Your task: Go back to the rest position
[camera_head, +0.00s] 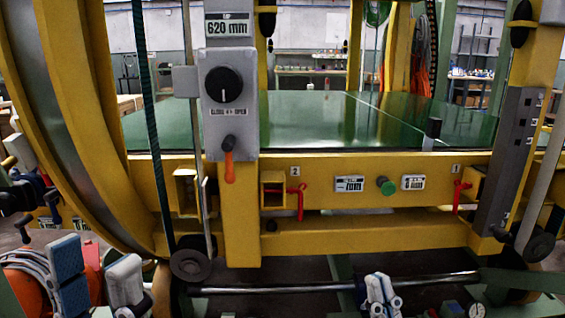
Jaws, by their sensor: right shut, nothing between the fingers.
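My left gripper (97,272) is at the lower left, in front of the yellow ring frame. Its two pale pads, one bluish and one whitish, stand apart with a gap between them, and I see nothing held there. My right gripper (381,296) is low in the picture, right of the middle. Its pale fingers are together and empty, in front of the lower metal bar. The arm links behind both grippers are mostly out of the picture.
A yellow machine frame (340,228) spans the view, with a green table plate (290,118) behind it. A grey control box (228,100) with a black knob and an orange lever hangs on the left post. Red handles (300,202) and a green button (386,186) stick out in front.

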